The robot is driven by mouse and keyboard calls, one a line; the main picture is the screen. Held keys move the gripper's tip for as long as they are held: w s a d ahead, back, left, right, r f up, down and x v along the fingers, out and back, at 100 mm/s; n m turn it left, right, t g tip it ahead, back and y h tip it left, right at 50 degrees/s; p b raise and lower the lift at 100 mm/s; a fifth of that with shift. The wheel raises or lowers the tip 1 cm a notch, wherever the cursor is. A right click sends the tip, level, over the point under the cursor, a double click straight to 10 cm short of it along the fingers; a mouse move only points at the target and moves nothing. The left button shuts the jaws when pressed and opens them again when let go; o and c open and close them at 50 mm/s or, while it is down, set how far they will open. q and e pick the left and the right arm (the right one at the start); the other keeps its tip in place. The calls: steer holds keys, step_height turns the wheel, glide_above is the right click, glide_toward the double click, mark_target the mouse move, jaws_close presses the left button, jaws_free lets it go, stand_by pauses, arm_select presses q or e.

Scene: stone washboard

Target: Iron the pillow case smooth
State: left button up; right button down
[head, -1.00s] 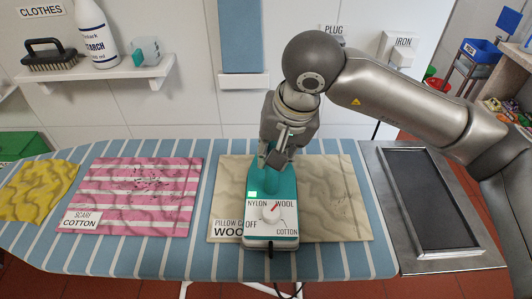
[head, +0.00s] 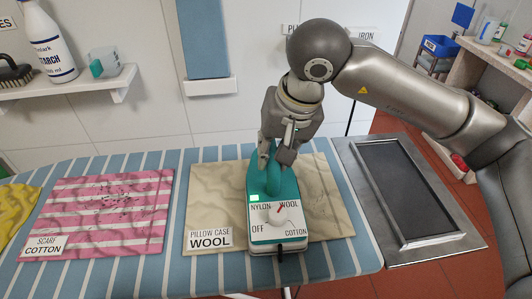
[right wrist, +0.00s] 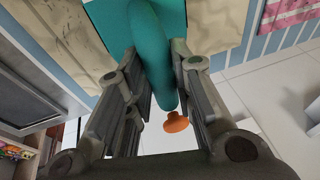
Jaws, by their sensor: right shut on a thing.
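The beige pillow case (head: 212,212) lies on the striped ironing board, with a label reading "PILLOW CASE WOOL". Wrinkles show on its left part; the iron and arm hide its middle. The teal iron (head: 255,187) rests on the pillow case, its dial pointing towards WOOL and a green light lit. My right gripper (head: 277,158) is shut on the iron's handle. My left gripper is not in view.
A pink striped scarf (head: 105,205) labelled COTTON lies left of the pillow case, and a yellow cloth (head: 14,215) is at the far left. A metal iron rest (head: 440,252) with a dark plate stands to the right. A shelf (head: 75,88) with a starch bottle (head: 48,42) is behind.

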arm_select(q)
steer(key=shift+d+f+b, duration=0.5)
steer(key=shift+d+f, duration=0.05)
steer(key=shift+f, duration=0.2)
arm_select(e)
steer(key=shift+d, duration=1.1)
steer(key=shift+d+f+b, duration=0.1)
steer(key=shift+d+b, duration=0.25)
steer(key=shift+d, duration=0.4)
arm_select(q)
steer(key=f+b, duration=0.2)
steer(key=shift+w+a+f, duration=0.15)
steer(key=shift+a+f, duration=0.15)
arm_select(e)
steer(key=d, duration=0.6)
steer(key=shift+w+r, duration=0.2)
steer(key=shift+r, duration=0.05)
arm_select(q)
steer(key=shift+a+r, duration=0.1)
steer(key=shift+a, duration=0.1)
arm_select(e)
steer(key=shift+r, duration=0.15)
